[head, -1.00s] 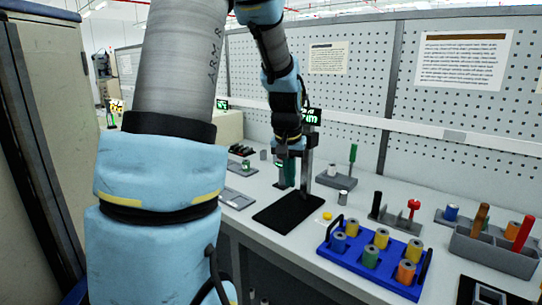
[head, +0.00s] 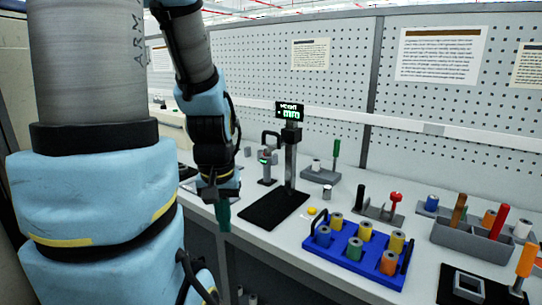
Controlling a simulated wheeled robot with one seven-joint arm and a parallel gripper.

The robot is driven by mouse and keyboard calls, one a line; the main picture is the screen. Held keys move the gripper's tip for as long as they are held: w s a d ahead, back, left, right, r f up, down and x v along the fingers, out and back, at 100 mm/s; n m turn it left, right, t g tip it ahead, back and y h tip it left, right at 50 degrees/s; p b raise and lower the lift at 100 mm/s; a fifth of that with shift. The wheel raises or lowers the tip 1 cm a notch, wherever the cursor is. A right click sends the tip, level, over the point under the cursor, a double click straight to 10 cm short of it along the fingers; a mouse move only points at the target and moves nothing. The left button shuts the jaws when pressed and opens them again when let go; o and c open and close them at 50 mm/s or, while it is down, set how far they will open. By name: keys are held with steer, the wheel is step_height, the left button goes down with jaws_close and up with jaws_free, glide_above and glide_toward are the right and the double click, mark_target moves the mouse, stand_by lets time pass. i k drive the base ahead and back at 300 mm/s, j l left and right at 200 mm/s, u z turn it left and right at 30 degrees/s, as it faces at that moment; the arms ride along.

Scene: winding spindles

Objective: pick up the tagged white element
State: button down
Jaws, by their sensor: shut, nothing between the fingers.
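Several small white cylinders show in the head view, and I cannot make out a tag on any. One white cylinder (head: 327,191) stands on the table behind the blue tray. Another white cylinder (head: 316,165) sits on a grey holder (head: 320,176). A third white cylinder (head: 523,228) is at the right, at the grey bin. My gripper (head: 223,214) hangs at the table's front edge, left of the black pad, with its green fingers pointing down. It is shut and empty, well apart from the white cylinders.
A black pad (head: 272,211) with a post and lit display (head: 289,112) stands between my gripper and the cylinders. A blue tray (head: 345,262) holds several coloured spools. A grey bin (head: 470,245) is at the right. A pegboard wall (head: 260,70) closes the back.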

mark_target(316, 163)
steer(key=l+u, duration=0.7)
steer(key=i+j, duration=0.05)
